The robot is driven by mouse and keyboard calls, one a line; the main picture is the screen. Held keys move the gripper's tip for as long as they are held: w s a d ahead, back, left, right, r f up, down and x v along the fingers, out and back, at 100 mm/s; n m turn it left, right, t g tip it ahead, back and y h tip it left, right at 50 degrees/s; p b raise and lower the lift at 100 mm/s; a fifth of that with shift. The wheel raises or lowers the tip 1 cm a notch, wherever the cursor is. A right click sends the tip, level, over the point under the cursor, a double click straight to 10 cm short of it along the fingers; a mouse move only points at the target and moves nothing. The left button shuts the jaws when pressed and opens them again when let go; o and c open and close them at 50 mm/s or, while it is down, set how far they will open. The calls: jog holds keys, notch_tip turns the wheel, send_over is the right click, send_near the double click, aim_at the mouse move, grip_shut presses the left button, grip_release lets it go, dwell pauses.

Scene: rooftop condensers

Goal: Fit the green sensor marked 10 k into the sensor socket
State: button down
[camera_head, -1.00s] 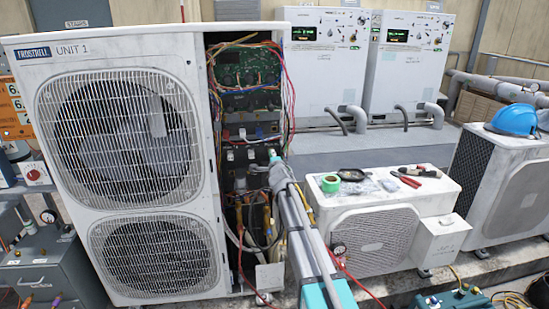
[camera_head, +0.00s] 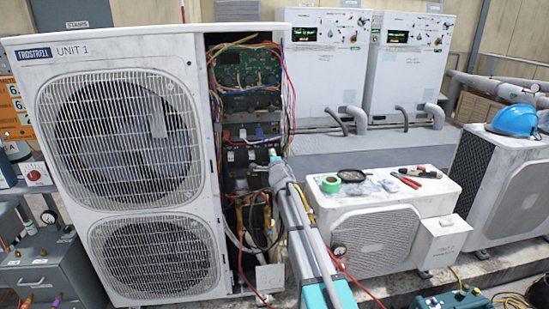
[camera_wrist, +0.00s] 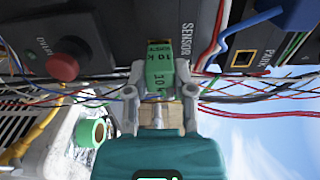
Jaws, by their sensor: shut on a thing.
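The green sensor (camera_wrist: 160,75) is a small block with dark lettering that reads 10 k. My gripper (camera_wrist: 160,88) is shut on it, with one finger on each side. The sensor's far end is up against or very near the dark panel (camera_wrist: 120,25), beside the printed word SENSOR. The sensor socket is not visible; the sensor may hide it. I cannot tell whether the sensor is inside it. In the head view my gripper (camera_head: 270,165) reaches into the open wiring bay of Unit 1 (camera_head: 130,150), and the sensor cannot be made out there.
A PARK socket (camera_wrist: 241,57) with a yellow rim is right of the sensor. A red button (camera_wrist: 63,66) is on the left. Loose wires (camera_wrist: 250,90) cross behind the gripper on both sides. A low condenser (camera_head: 375,235) with tools on top stands right of the arm.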

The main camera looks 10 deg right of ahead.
jog(key=shift+w, duration=0.35)
dwell(0.3)
jog(key=shift+c, duration=1.9)
grip_release()
jog(key=s, duration=1.2)
jog(key=shift+s+d, duration=0.1)
